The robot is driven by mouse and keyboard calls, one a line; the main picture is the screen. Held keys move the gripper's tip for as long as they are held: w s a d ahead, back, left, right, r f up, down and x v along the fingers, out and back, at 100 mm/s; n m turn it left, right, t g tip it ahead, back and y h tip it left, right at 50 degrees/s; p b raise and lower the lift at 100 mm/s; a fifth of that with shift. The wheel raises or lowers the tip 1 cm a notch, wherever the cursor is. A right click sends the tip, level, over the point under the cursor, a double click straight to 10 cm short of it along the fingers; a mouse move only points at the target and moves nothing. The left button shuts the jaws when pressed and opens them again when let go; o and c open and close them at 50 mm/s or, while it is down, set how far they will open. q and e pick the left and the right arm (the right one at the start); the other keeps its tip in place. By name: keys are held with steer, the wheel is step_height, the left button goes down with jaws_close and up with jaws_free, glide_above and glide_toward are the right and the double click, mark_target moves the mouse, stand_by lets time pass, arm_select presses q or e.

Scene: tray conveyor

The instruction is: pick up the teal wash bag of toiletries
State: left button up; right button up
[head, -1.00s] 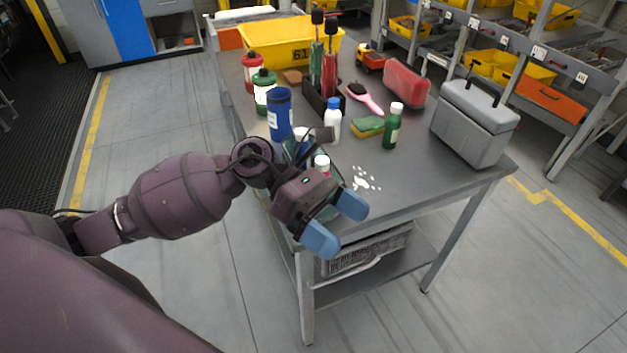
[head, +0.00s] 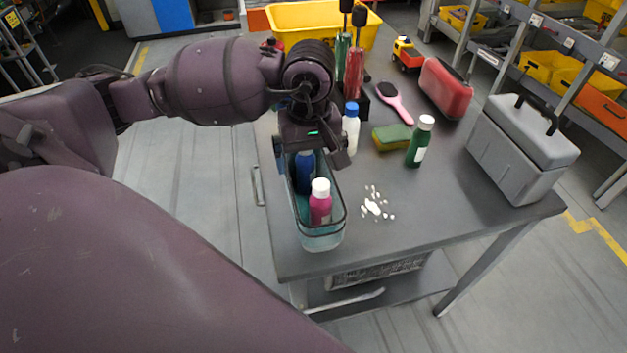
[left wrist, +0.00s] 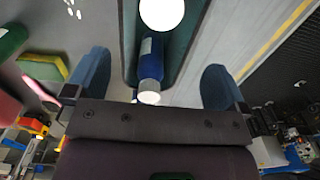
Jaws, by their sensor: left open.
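The teal wash bag (head: 322,241) is see-through with a dark rim and stands at the near left edge of the grey table. It holds a pink bottle with a white cap (head: 320,205) and a blue bottle (head: 303,175). My left gripper (head: 312,150) is over the far end of the bag, pointing down; its fingertips are hidden in the head view. In the left wrist view the blue fingers (left wrist: 154,80) are wide apart, one on each side of the bag (left wrist: 190,40), with the blue bottle between them. Contact cannot be told. My right gripper is not in view.
On the table (head: 420,215) are a white bottle with a blue cap (head: 351,128), a sponge (head: 391,137), a green bottle (head: 420,145), a pink hairbrush (head: 394,101), a red case (head: 445,88) and a grey toolbox (head: 522,150). White bits (head: 373,207) lie right of the bag.

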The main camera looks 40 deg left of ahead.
arm_select(q)
steer(key=shift+w+f, duration=0.15)
steer(key=shift+f, duration=3.05)
steer(key=shift+c, duration=0.2)
steer(key=c, duration=0.9)
steer(key=shift+r, duration=0.1)
